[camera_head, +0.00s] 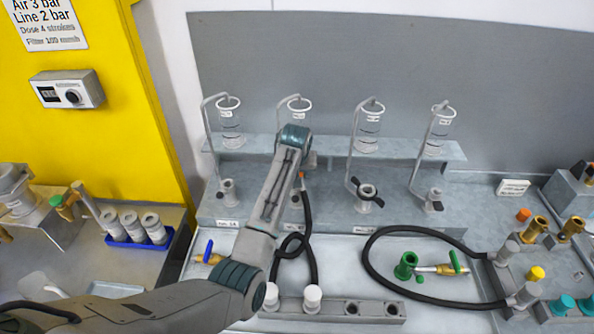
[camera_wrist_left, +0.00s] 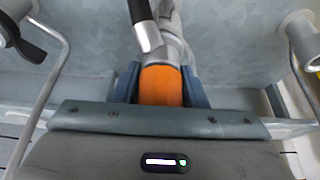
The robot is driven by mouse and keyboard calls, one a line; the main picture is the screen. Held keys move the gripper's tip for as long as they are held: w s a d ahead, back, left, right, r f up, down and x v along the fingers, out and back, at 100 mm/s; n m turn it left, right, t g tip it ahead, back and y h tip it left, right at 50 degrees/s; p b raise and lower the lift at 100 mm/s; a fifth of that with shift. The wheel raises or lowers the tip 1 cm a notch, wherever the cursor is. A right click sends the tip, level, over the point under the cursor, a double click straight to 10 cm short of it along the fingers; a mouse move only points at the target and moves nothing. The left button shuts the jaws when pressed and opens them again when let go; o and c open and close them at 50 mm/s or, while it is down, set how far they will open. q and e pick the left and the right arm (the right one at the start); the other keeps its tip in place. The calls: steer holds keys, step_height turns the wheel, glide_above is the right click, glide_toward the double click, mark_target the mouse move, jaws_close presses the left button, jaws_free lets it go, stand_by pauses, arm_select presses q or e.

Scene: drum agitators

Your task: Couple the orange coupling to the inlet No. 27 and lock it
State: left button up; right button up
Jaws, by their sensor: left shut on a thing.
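The orange coupling (camera_wrist_left: 161,86) sits between the two blue-grey fingers of my left gripper (camera_wrist_left: 160,88), which is shut on it. A black hose with a metal end (camera_wrist_left: 143,25) and a grey metal part lie just beyond the coupling. In the head view, a small orange bit of it (camera_head: 302,174) shows beside my arm, at the second station from the left. My arm hides most of the inlet there, so I cannot tell whether the coupling is seated or locked. Number labels are too small to read surely. My right gripper is not in view.
Neighbouring inlets (camera_head: 228,193) and (camera_head: 366,193) stand either side, with bent pipes and clear cylinders (camera_head: 368,130) above. A black hose (camera_head: 310,245) loops down to the white-capped block (camera_head: 380,311). A green coupling (camera_head: 405,266) and another looped hose (camera_head: 372,270) lie to the right.

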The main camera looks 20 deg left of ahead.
arm_select(q)
steer(key=shift+f, duration=0.5)
stand_by(0.7)
steer(key=o, duration=1.2)
steer(key=shift+c, duration=0.2)
steer(key=shift+r, duration=5)
